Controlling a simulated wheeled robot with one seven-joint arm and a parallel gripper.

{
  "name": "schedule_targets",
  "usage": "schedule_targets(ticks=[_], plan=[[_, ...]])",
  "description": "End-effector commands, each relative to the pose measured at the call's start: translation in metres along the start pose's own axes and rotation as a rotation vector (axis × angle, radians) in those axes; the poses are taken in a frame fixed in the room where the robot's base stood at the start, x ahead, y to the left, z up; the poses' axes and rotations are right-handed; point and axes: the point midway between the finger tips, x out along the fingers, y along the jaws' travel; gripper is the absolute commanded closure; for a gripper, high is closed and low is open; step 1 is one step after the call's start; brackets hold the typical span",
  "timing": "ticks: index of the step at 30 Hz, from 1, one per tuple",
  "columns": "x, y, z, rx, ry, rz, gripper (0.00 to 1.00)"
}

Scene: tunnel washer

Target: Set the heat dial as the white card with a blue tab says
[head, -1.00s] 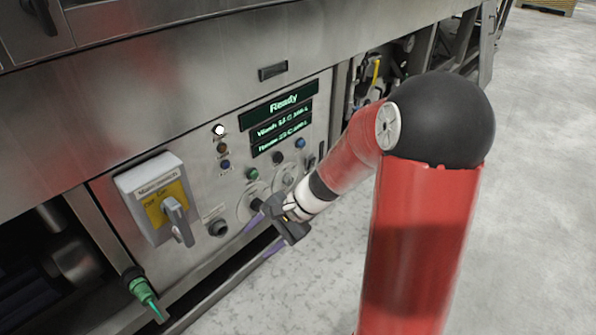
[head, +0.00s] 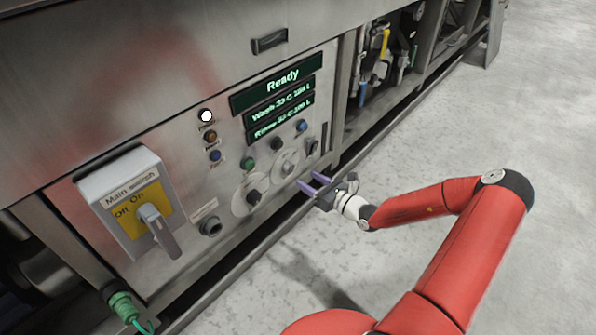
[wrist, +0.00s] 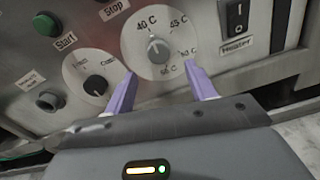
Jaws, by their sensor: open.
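The heat dial (wrist: 157,48) is a round pale plate with a grey knob, marked 40 C, 45 C and further temperatures. The knob's light mark seems to point up toward 40 C. In the head view the heat dial (head: 288,168) is at the panel's lower right. My gripper (head: 312,183) has two purple fingers, open and empty, and is apart from the knob, just right of and below the dial. In the wrist view the fingertips (wrist: 163,74) flank the dial's lower part. I see no white card with a blue tab in any view.
A second dial with a black knob (wrist: 97,86) is left of the heat dial. A Heater rocker switch (wrist: 237,17) is to the right. The main switch lever (head: 157,228) sticks out at the left. The floor to the right is clear.

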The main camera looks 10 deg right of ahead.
Motion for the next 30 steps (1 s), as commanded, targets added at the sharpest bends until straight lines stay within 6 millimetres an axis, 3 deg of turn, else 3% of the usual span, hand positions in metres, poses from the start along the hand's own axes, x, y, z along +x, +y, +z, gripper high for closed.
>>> schedule_targets(ticks=[10, 22, 30], plan=[[0.053, 0.001, -0.001, -0.003, 0.000, 0.005, 0.44], [0.063, 0.002, 0.000, -0.003, 0.002, 0.004, 0.44], [0.063, 0.002, 0.000, -0.003, 0.002, 0.004, 0.78]])
